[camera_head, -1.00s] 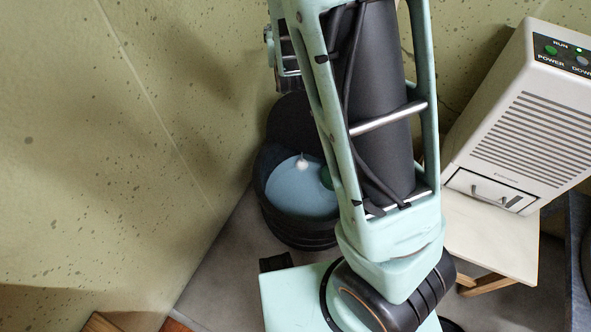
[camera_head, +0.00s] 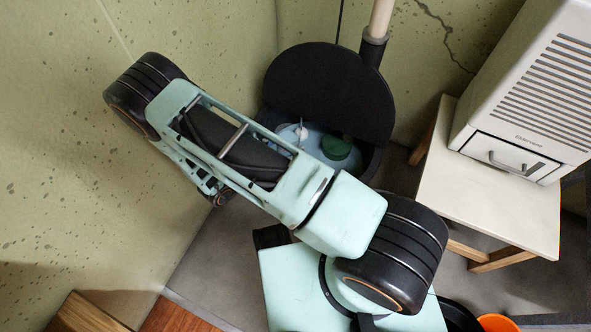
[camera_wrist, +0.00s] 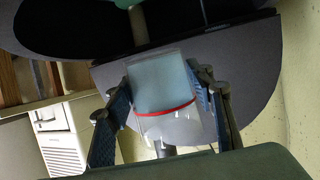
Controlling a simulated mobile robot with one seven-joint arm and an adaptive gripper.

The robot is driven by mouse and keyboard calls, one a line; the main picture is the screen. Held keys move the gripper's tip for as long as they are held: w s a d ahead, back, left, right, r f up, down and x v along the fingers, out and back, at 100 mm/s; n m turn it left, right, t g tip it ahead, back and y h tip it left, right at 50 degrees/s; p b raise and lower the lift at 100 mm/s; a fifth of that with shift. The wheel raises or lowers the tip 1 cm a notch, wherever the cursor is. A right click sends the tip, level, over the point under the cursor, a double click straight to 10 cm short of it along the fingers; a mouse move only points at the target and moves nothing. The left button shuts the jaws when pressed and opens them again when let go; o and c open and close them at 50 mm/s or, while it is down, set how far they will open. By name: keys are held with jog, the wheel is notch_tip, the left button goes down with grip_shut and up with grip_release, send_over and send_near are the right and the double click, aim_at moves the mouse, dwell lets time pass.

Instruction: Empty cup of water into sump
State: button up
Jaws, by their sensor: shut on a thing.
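The sump (camera_head: 375,165) is a round black basin in the corner, with pale blue water (camera_head: 312,138) and a green float (camera_head: 336,148) inside. A black half-round lid (camera_head: 330,90) stands over its back part. My arm crosses in front of the basin and hides its near left side. In the wrist view, my gripper (camera_wrist: 160,108) is shut on a clear cup (camera_wrist: 162,92) with a red band, one blue finger on each side. The cup looks bluish inside; its water level is hard to tell. Behind the cup are a large grey curved panel and a dark opening. The head view does not show the gripper or cup.
A white dehumidifier (camera_head: 525,95) stands on a pale wooden stool (camera_head: 480,205) right of the sump. A pipe (camera_head: 380,25) rises behind the basin. Walls close in left and behind. An orange object (camera_head: 497,323) lies at the bottom edge.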

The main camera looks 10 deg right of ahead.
jog(key=s+d+f+m+g, duration=0.1)
jog(key=s+f, duration=0.3)
jog(key=s, duration=0.1)
jog(key=shift+s+d+h+b, duration=0.2)
jog(key=shift+s+h+b, duration=0.1)
jog(key=shift+s, duration=0.05)
jog(key=shift+a+f, duration=0.1)
jog(key=shift+s+a+r+n+g+y+p, duration=0.1)
jog(key=shift+r+n+g+y+p, duration=0.5)
jog(key=shift+g+y+p, duration=1.25)
jog(key=shift+s+d+r+n+g+y+p, duration=0.1)
jog(key=shift+r+n+g+y+p, duration=0.75)
jog(key=shift+g+y, duration=1.7)
jog(key=shift+a+r+n+g+y+p, duration=0.1)
jog(key=shift+r+n+g+y+p, duration=0.25)
jog(key=shift+g+y+p, duration=1.9)
jog(key=shift+g+h+b, duration=0.55)
jog(key=shift+g+h, duration=0.1)
jog(key=shift+h, duration=0.1)
jog(key=shift+w+f, duration=0.15)
